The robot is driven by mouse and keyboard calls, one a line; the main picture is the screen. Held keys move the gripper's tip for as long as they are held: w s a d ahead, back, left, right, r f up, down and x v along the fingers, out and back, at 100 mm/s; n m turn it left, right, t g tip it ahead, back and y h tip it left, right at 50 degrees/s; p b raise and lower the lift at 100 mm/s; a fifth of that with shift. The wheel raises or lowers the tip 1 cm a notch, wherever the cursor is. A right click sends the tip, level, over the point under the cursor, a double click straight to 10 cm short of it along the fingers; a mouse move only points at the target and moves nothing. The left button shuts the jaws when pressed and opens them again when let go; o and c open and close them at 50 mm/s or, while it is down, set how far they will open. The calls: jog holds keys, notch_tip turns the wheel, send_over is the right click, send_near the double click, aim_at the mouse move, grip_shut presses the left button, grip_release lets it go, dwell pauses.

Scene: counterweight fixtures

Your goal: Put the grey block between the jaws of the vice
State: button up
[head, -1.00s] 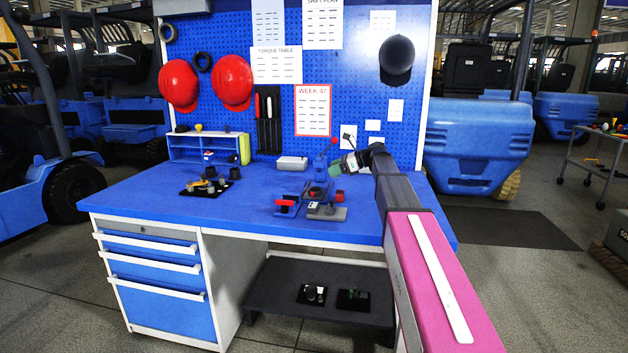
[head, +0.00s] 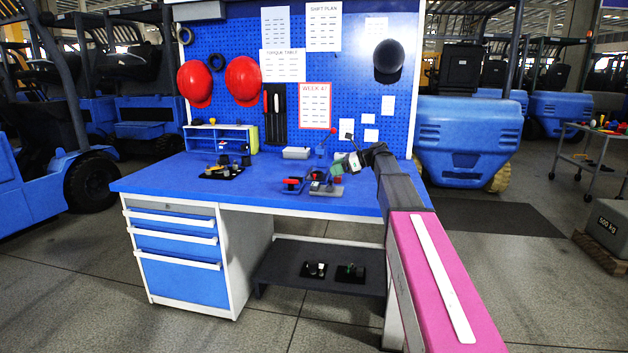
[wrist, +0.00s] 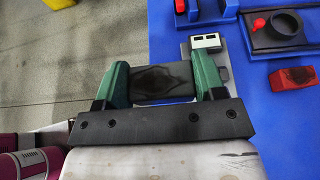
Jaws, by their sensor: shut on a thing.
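My gripper (wrist: 161,76) has two green fingers, shut on a dark grey block (wrist: 163,84) with worn dark marks. The block spans the gap between the fingers. In the head view my gripper (head: 347,163) is above the front right part of the blue bench, by the small fixtures. In the wrist view a light grey fixture (wrist: 226,73) with a white labelled part lies beyond the right finger, partly hidden by it.
A black fixture with a dark round cup (wrist: 283,24) and a red block (wrist: 292,77) stand near the grey fixture. A black tray of small parts (head: 221,172) is on the bench's left. The bench (head: 200,190) is clear between. Floor shows beyond its edge.

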jog(key=s+d+f+m+t, duration=0.1)
jog(key=s+d+f, duration=0.2)
jog(key=s+f, duration=0.2)
jog(key=s+d+f+m+t+h, duration=0.1)
jog(key=s+f, duration=0.4)
jog(key=s, duration=0.7)
jog(key=s+d+f+m+t+h, duration=0.1)
jog(key=s+d+f+m+t, duration=0.2)
jog(key=s+d+f, duration=0.3)
jog(key=s, duration=0.2)
jog(key=shift+s, duration=0.3)
jog(key=shift+w+d+f, duration=0.1)
